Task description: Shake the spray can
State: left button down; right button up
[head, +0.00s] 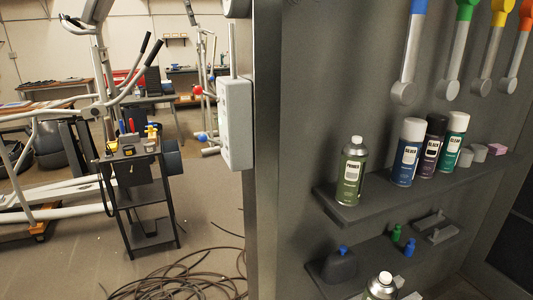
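Several spray cans stand upright on a dark grey wall shelf at the right of the head view. A green can (350,178) labelled "PRIMER" stands apart at the shelf's left end. A blue can with a white cap (406,163), a dark can (430,155) and a green can with a white cap (453,150) stand close together to its right. Another can (382,288) shows only its top at the bottom edge. Neither of my grippers is in view.
The upper shelf (380,204) also holds small grey and pink blocks (480,152). A lower shelf (370,262) holds small bottles and a dark container (339,268). Coloured-ended handles hang above. At left are a black tool cart (148,190), exercise machines and coiled cable (180,285) on the floor.

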aim_at(382, 289)
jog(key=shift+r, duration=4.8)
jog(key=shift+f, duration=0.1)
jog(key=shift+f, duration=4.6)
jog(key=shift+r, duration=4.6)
